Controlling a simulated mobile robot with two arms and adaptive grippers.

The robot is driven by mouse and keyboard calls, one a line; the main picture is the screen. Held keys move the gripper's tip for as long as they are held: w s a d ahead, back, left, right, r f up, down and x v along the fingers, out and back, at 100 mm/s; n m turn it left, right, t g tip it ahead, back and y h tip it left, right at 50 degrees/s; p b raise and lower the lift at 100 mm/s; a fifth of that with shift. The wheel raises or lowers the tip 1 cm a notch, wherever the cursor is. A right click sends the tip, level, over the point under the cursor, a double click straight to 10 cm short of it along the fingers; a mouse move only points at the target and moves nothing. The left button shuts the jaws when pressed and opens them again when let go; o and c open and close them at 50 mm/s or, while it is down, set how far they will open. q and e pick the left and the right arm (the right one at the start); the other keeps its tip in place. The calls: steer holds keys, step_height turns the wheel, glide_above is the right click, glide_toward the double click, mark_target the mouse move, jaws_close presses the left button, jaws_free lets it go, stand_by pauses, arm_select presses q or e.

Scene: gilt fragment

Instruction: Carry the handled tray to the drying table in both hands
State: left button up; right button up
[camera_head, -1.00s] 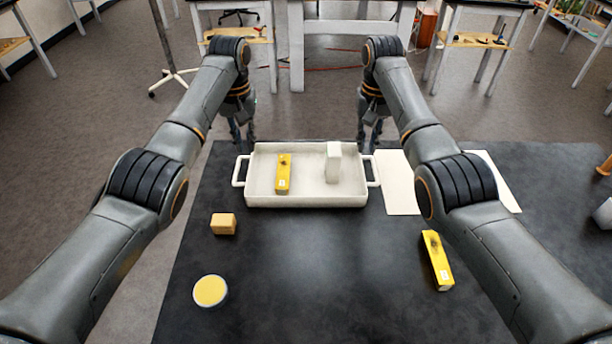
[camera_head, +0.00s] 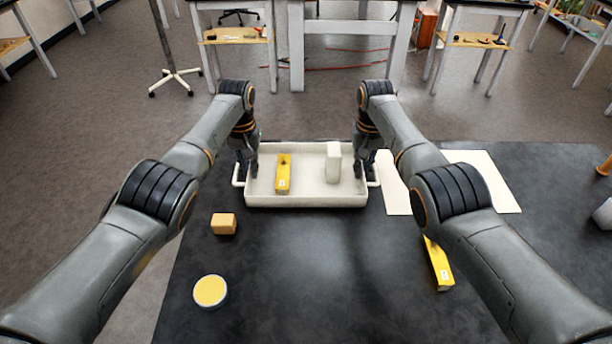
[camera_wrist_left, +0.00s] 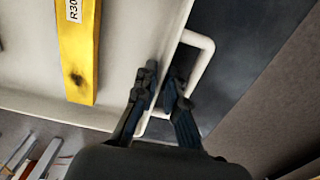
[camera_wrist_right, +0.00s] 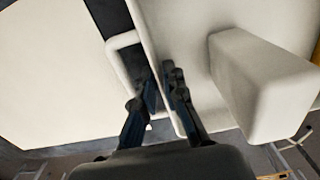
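The white handled tray (camera_head: 305,200) stands on the dark table, with a loop handle at each end. My left gripper (camera_head: 246,174) is at its left end; in the left wrist view its fingers (camera_wrist_left: 163,80) straddle the end wall beside the handle (camera_wrist_left: 208,55), with a narrow gap between them. My right gripper (camera_head: 365,174) is at the right end; in the right wrist view its fingers (camera_wrist_right: 158,82) straddle the wall by the other handle (camera_wrist_right: 112,42), also slightly apart. Both look open; contact with the wall is unclear. A yellow block (camera_head: 283,176) and white block (camera_head: 333,162) are inside the tray.
A white sheet (camera_head: 480,180) lies right of the tray, partly behind my right arm. An orange-tan block (camera_head: 223,224), a round yellow-topped tin (camera_head: 210,290) and another yellow block (camera_head: 440,268) lie on the table. The table's middle front is clear. Other tables stand beyond.

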arm_select(q)
steer(key=shift+r, duration=0.15)
jaws_close()
arm_select(e)
steer(key=shift+r, duration=0.1)
jaws_close()
